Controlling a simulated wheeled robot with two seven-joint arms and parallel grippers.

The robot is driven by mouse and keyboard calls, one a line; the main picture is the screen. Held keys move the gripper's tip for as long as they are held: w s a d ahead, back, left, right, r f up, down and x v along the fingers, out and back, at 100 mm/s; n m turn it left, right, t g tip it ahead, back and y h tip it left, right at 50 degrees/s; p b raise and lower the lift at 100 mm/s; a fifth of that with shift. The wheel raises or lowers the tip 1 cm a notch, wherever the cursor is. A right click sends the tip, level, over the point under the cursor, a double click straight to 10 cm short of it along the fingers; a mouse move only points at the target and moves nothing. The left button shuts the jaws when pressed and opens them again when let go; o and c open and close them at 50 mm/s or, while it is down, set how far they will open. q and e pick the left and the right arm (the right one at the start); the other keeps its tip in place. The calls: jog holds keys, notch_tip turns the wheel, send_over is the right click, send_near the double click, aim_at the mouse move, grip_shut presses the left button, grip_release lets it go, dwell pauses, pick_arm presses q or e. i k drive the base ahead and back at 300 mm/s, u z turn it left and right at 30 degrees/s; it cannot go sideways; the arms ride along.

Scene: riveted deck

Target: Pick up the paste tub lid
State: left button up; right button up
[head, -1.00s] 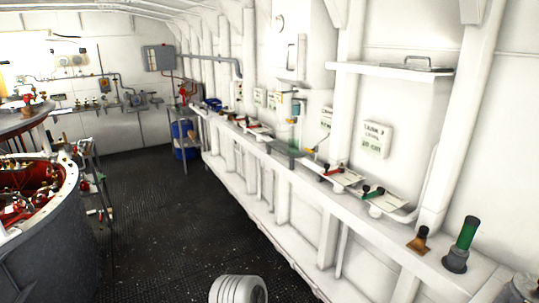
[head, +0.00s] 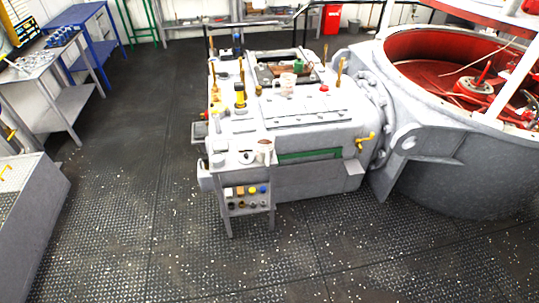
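I cannot make out the paste tub lid for certain. A small stand (head: 247,172) in front of the grey machine bears a pale, tub-like container (head: 265,147) and a small whitish item (head: 247,157) beside it, too small to tell whether it is a lid. Another pale, mug-like container (head: 287,85) stands on top of the machine. Neither of my grippers is in view.
The grey machine (head: 310,115) fills the middle, joined to a large round vessel (head: 420,150) with a red inside at right. A grey table (head: 45,85) and blue table (head: 88,35) stand at left, a grey cabinet (head: 30,220) lower left. The deck (head: 150,200) between is clear.

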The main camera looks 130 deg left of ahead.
aim_at(246, 158)
jog(key=u, duration=4.15)
jog(key=i, duration=2.15)
